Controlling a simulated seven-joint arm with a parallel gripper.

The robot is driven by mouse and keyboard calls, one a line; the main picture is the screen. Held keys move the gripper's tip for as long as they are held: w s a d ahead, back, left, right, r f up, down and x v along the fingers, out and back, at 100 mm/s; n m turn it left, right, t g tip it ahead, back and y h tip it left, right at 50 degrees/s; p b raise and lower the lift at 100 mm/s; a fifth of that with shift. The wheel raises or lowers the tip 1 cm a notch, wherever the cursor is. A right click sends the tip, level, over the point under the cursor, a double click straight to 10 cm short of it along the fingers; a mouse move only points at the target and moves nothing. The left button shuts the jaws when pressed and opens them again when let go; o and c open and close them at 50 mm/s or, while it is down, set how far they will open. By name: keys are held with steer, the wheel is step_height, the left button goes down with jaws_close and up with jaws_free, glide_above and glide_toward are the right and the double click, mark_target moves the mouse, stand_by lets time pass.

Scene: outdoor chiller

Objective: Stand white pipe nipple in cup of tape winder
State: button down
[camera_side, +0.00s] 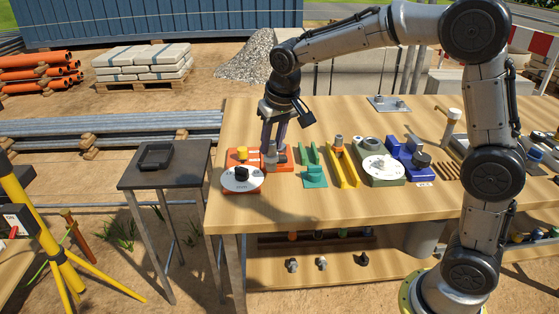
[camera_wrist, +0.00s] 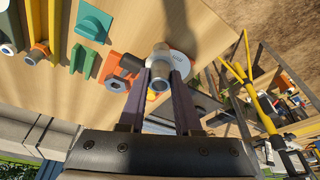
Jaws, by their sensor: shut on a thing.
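My gripper (camera_side: 271,146) is shut on a short pale grey-white pipe nipple, above the back right part of an orange device. In the wrist view the nipple (camera_wrist: 160,55) sits between the two fingertips (camera_wrist: 162,73). In the wrist view a grey ring-shaped cup (camera_wrist: 115,85) shows beside the left finger. Whether the nipple touches the device is hard to tell.
To the right stand a green block (camera_side: 315,175), a yellow fixture (camera_side: 343,163), a grey-green device with a white disc (camera_side: 383,168) and a blue device (camera_side: 410,157). The front strip of the wooden table (camera_side: 350,205) is clear. A small dark side table (camera_side: 190,165) stands left.

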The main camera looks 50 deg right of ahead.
mark_target(272, 143)
step_height(272, 143, up, 8)
steer(key=shift+f, duration=0.25)
steer(key=d+m+h, duration=0.1)
steer(key=d+m, duration=0.4)
steer(key=d, duration=1.3)
steer(key=s+d+m+g+h, duration=0.1)
steer(key=s+d+m, duration=0.25)
steer(key=d, duration=0.65)
steer(key=s+d+m+g, duration=0.1)
steer(key=s+d+m, duration=0.3)
steer(key=d, duration=0.6)
steer(key=shift+n, duration=0.45)
steer(key=f, duration=0.2)
steer(key=s+f, duration=0.1)
steer(key=f, duration=0.2)
steer(key=shift+s+d+f, duration=0.15)
steer(key=shift+f, duration=0.1)
steer(key=shift+f, duration=2.45)
steer(key=shift+f, duration=0.35)
steer(key=shift+f, duration=1.15)
